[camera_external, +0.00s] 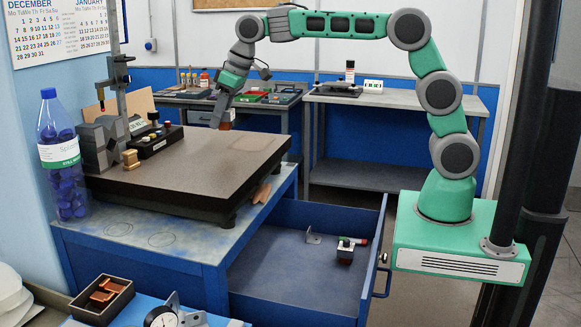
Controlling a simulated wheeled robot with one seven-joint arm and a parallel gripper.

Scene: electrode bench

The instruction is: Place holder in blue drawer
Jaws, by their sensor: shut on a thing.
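My gripper (221,112) is above the dark stone plate on the bench, pointing down. It is shut on a small reddish-brown piece (227,125), which I take to be the holder; the fingers hide most of it. I cannot tell for sure whether the piece touches the plate. The blue drawer (273,296) is pulled open below and to the right of the plate. In it lie a small metal angle bracket (314,238) and a small dark block with a light top (346,250), with a red and green item beside it.
The dark stone plate (160,187) carries a measuring stand (118,95) and a black block with knobs (157,140) on its left. A bottle (62,160) stands at the far left. A black tray (103,298) and a dial gauge (163,318) are in front. The drawer's left floor is free.

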